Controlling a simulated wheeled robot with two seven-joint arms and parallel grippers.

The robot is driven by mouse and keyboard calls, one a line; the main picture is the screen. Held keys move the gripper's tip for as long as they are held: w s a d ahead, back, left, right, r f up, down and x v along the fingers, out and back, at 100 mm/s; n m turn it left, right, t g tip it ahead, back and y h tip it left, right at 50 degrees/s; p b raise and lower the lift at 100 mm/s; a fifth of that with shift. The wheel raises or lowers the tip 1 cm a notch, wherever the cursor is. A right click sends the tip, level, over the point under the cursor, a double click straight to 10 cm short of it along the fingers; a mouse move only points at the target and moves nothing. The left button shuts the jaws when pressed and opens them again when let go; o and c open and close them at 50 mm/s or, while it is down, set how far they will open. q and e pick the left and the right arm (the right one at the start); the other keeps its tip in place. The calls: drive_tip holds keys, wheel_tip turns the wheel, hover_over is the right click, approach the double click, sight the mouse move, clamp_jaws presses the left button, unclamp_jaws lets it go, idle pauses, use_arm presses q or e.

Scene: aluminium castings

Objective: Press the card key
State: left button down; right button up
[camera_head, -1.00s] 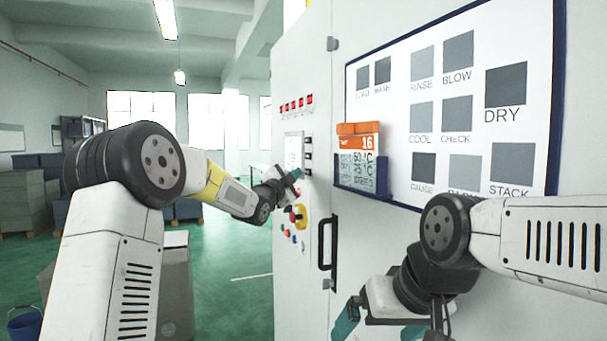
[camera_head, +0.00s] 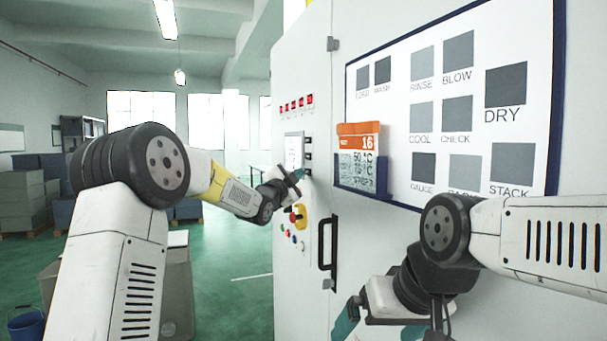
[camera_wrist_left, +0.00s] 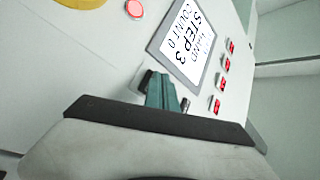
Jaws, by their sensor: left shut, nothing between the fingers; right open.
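A column of small black keys (camera_head: 308,156) is beside the lit display (camera_head: 293,150) on the white cabinet. I cannot tell by a label which one is the card key. My left gripper (camera_head: 297,175) is shut and empty, its teal tips at the lower end of this column. In the left wrist view the shut fingers (camera_wrist_left: 161,92) point at the panel below the display (camera_wrist_left: 183,43), which reads STEP 3. Dark keys (camera_wrist_left: 185,104) show beside the fingers, partly hidden; contact cannot be told. My right gripper (camera_head: 380,328) is open and empty at the bottom.
An orange-topped card (camera_head: 358,150) stands in a blue holder (camera_head: 361,180) on the cabinet. Below the display are a red-and-yellow stop button (camera_head: 298,214) and several small buttons. A black door handle (camera_head: 321,245) sticks out between the arms. Red indicators (camera_head: 296,104) are above the display.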

use_arm(q)
drive_tip(key=shift+w+d, duration=0.1)
drive_tip(key=shift+d, duration=0.3)
idle(0.4)
drive_tip(key=shift+a, duration=0.1)
drive_tip(key=shift+s+a, duration=0.25)
drive_tip(key=shift+a, duration=0.4)
drive_tip(key=a, duration=0.1)
drive_tip(key=s+a, duration=0.1)
drive_tip(key=a, duration=0.2)
drive_tip(key=shift+s+a, duration=0.3)
drive_tip(key=shift+a, duration=0.1)
idle(0.6)
